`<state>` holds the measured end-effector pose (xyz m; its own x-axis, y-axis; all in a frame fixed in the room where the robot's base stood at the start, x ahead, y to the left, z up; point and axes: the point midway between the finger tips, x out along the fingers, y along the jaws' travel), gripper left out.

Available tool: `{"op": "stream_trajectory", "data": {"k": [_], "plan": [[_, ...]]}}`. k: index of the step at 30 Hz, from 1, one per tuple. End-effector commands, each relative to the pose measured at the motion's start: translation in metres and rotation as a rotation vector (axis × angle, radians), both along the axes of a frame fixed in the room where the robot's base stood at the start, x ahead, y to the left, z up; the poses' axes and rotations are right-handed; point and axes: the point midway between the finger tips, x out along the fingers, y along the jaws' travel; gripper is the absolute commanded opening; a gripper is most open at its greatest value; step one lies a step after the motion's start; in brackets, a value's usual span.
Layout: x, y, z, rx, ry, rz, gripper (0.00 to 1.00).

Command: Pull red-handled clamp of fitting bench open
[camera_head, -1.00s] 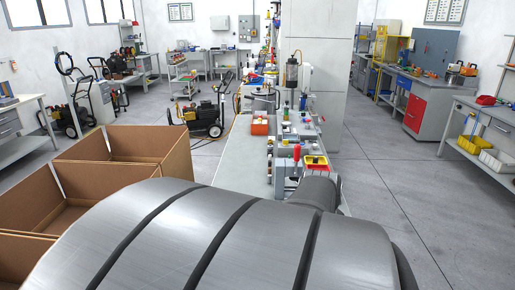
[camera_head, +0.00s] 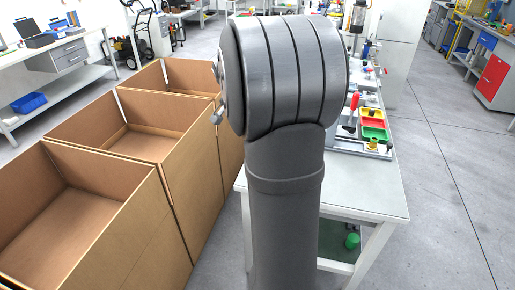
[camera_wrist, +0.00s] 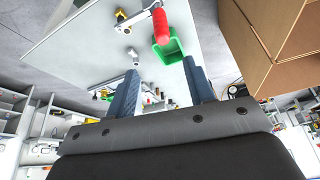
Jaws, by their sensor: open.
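The red clamp handle (camera_head: 354,101) stands upright on the fitting bench (camera_head: 375,185), beside the small coloured bins in the head view. It also shows in the wrist view (camera_wrist: 160,24), beyond my fingertips and next to a green bin (camera_wrist: 169,48). My gripper (camera_wrist: 159,66) is open, with its two blue-grey fingers spread and nothing held between them. The fingers appear apart from the handle. The gripper is hidden behind my own arm in the head view. The lower clamp parts are hard to make out.
Red, yellow and green bins (camera_head: 374,122) sit close to the handle. Open cardboard boxes (camera_head: 90,222) stand left of the bench. A green item (camera_head: 352,241) lies on the lower shelf. The floor right of the bench is clear.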

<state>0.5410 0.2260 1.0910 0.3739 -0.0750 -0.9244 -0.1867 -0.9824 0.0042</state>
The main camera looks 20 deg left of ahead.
Motion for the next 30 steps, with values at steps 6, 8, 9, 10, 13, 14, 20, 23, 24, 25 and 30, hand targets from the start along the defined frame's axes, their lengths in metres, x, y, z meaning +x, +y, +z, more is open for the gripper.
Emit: {"op": "stream_trajectory", "data": {"k": [6,8,9,10,13,14,20,23,24,25,30], "plan": [[0.007,0.003,-0.017,0.004,0.000,-0.011,0.49],[0.010,0.001,-0.026,0.003,0.001,-0.011,0.49],[0.013,0.001,-0.034,0.003,0.001,-0.011,0.49],[0.016,0.000,-0.040,0.002,0.002,-0.010,0.49],[0.024,-0.002,-0.061,0.001,0.002,-0.010,0.49],[0.027,-0.002,-0.067,0.002,0.001,-0.010,0.49],[0.043,-0.005,-0.108,0.003,0.002,-0.011,0.49],[0.051,-0.007,-0.126,0.003,0.001,-0.011,0.49],[0.053,-0.008,-0.132,0.003,0.000,-0.011,0.49],[0.055,-0.008,-0.137,0.003,0.000,-0.011,0.49],[0.062,-0.009,-0.154,0.004,-0.001,-0.009,0.49]]}}
